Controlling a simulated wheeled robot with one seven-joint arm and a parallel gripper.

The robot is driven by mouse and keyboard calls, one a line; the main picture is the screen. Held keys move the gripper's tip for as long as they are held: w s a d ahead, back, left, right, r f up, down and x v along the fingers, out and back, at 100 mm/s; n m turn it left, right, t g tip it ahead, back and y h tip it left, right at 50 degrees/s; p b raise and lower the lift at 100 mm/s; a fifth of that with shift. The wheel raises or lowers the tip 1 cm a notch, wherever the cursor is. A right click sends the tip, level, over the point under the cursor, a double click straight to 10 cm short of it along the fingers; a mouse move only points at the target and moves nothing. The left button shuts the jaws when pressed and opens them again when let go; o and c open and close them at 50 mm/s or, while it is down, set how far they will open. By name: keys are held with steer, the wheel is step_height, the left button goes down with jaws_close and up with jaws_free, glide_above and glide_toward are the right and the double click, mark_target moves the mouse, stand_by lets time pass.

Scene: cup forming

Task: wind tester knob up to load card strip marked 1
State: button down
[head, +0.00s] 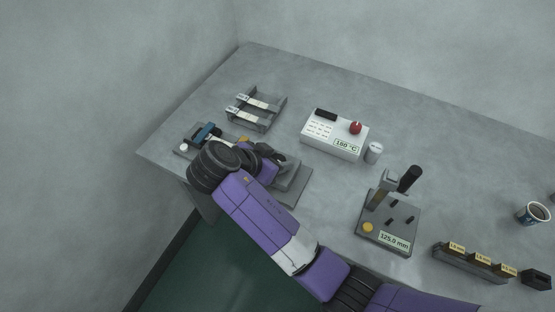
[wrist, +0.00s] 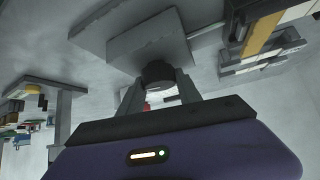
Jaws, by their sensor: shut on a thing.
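The tester (head: 183,154) is a low grey device at the left of the table, mostly hidden behind my arm. A blue part (head: 205,133) and a yellow band (head: 243,139) show on it. Its dark round knob (wrist: 158,73) sits on a grey block (wrist: 150,42) in the wrist view. My gripper (wrist: 160,88) is shut on the knob, one finger on each side. In the head view my gripper (head: 274,157) is beside the grey stepped block (head: 292,178); the knob is not clear there. Two pale card strips (head: 262,101) lie on a grey rack (head: 277,108); their marks are too small to read.
A white box (head: 334,145) reading 180 °C with a red knob stands behind my gripper, with a small white cylinder (head: 374,152) beside it. A grey gauge (head: 390,232) reads 125.0 mm. Labelled blocks (head: 480,262) and a cup (head: 534,213) are at the right.

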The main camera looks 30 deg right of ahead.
stand_by(0.4)
steer(key=c, duration=0.8)
jaws_free()
steer(key=shift+v, duration=3.9)
